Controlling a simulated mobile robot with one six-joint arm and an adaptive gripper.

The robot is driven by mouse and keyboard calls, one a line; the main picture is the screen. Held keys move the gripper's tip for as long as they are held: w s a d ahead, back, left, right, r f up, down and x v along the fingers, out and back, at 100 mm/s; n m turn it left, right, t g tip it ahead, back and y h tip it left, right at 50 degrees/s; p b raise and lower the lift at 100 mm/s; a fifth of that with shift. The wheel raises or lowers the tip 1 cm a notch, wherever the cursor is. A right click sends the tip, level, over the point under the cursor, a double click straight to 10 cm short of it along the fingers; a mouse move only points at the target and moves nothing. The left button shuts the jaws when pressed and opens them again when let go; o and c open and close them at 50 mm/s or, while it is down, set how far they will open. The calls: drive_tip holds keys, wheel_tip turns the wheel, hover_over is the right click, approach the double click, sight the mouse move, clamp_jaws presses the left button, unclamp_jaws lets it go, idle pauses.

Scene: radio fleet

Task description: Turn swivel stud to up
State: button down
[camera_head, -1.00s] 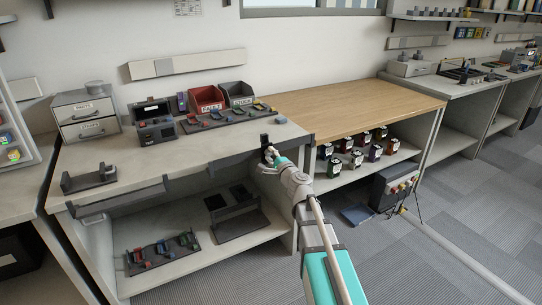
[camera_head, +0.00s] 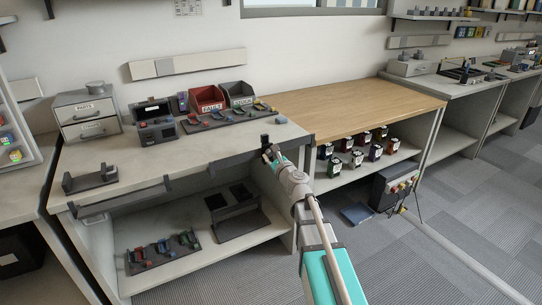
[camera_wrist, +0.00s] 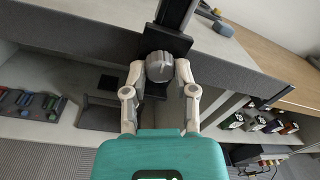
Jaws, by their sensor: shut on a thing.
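The swivel stud shows in the wrist view as a grey faceted round knob (camera_wrist: 160,67) in front of a black plate at the bench's front edge. A black bar (camera_wrist: 174,14) rises from the plate. My gripper (camera_wrist: 160,74) has one finger on each side of the knob and is shut on it. In the head view, the black upper part of the fixture (camera_head: 265,141) stands at the bench's front right edge, with my gripper (camera_head: 272,154) against it. The fingers hide most of the knob there.
The grey bench (camera_head: 130,158) carries a drawer box (camera_head: 87,115), red (camera_head: 207,98) and grey (camera_head: 237,93) bins and a black cradle (camera_head: 90,179). Several radios stand on the shelf under the wooden bench (camera_head: 350,100). A black box (camera_head: 393,187) stands on the floor at right.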

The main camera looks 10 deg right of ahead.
drive_tip(key=shift+m, duration=0.8)
drive_tip(key=shift+c, duration=2)
unclamp_jaws()
drive_tip(key=v, duration=0.7)
drive_tip(key=shift+s, duration=0.25)
